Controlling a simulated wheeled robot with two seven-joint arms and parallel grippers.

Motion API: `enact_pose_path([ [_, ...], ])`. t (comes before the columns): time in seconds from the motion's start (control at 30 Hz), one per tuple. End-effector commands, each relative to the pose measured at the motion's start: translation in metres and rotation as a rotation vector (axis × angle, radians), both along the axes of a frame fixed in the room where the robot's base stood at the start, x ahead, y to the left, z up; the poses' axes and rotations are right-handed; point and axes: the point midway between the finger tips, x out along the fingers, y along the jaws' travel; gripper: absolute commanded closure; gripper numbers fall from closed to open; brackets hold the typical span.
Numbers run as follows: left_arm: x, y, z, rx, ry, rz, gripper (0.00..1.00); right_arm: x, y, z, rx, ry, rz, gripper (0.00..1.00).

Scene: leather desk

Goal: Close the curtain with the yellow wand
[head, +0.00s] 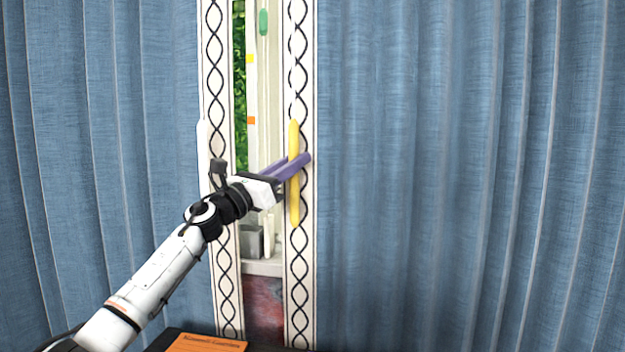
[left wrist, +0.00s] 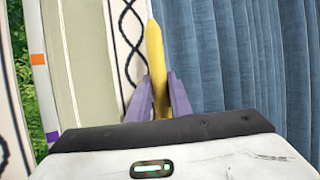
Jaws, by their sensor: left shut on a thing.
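The yellow wand (head: 294,211) hangs upright at the inner edge of the right blue curtain (head: 430,170), in front of its white patterned border (head: 299,270). My left gripper (head: 300,160) has its purple fingers shut on the yellow wand. The wand also shows in the left wrist view (left wrist: 155,50), upright between the two fingers (left wrist: 160,95). The left blue curtain (head: 110,120) ends in a similar white border (head: 226,280). A narrow gap with the window (head: 242,90) shows between the two borders. My right gripper is in neither view.
A white wand (head: 203,140) hangs at the left curtain's edge, close behind my left arm. An orange book (head: 207,343) lies on a dark surface at the bottom. A grey box (head: 251,243) and a green thing (head: 264,22) show in the gap.

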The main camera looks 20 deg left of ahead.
Motion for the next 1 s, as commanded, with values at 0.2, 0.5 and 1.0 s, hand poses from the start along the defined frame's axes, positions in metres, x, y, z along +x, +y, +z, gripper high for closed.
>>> enact_pose_path([
  [0.2, -0.010, 0.061, -0.003, -0.002, 0.003, 0.009, 1.00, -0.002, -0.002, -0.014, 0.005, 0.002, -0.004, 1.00],
  [0.5, -0.018, 0.101, -0.001, -0.002, 0.001, 0.009, 1.00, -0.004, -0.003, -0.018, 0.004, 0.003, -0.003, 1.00],
  [1.0, -0.020, 0.108, 0.001, -0.001, 0.000, 0.013, 0.78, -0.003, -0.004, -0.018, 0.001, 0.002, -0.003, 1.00],
])
